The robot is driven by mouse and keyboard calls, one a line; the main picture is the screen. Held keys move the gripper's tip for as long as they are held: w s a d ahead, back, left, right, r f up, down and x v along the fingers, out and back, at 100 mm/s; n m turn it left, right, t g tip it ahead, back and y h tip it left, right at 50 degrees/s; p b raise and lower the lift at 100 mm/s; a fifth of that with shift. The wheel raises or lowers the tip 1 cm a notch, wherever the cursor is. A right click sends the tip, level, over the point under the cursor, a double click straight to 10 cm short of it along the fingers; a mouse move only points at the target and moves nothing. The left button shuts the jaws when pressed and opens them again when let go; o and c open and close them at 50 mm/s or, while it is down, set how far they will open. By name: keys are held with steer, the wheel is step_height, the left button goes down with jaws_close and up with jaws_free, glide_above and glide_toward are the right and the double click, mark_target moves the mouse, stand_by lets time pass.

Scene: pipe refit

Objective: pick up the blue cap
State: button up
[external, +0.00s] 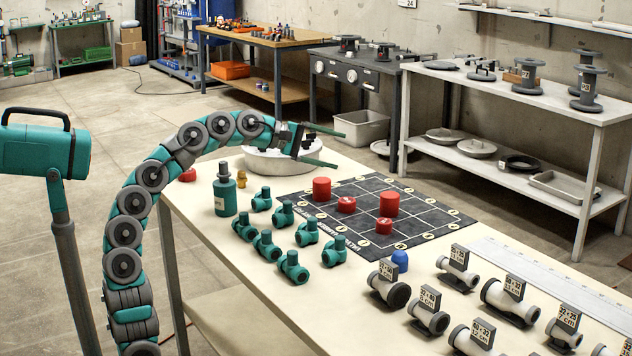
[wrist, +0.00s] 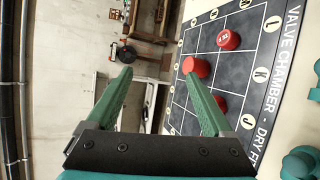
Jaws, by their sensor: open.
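The blue cap (external: 400,260) stands on the table near the front corner of the dark grid mat (external: 412,239), beside the white pipe fittings. I cannot make it out in the wrist view. My gripper (external: 342,149) is raised above the far part of the table, over the white basin, well up and left of the cap. Its two green fingers are spread apart with nothing between them. The wrist view also shows the open gripper (wrist: 165,92), with red caps on the mat beyond.
Red caps (external: 347,204) stand on the mat. Several green fittings (external: 293,265) stand left of the cap. White pipe fittings with labels (external: 388,285) stand close on its right. A white basin (external: 262,161) and a green bottle (external: 225,195) are at the far left of the table.

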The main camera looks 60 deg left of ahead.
steer(key=w+d+f+n+g+h+p, duration=0.2)
steer(key=d+f+g+h+p, duration=0.15)
steer(key=d, duration=0.65)
steer(key=n+g+h+p, duration=0.3)
steer(key=g+h, duration=0.1)
steer(key=g, duration=0.2)
glide_above(400, 259)
steer(key=a, duration=0.4)
step_height(400, 259, down, 7)
steer(key=shift+w+d+f, duration=0.1)
steer(key=shift+f, duration=2.45)
steer(key=shift+d+f, duration=0.25)
steer(key=shift+f, duration=0.85)
steer(key=shift+y+x, duration=0.25)
steer(key=shift+x, duration=1)
steer(key=shift+w+a, duration=0.1)
jaws_close()
steer(key=shift+r, duration=0.1)
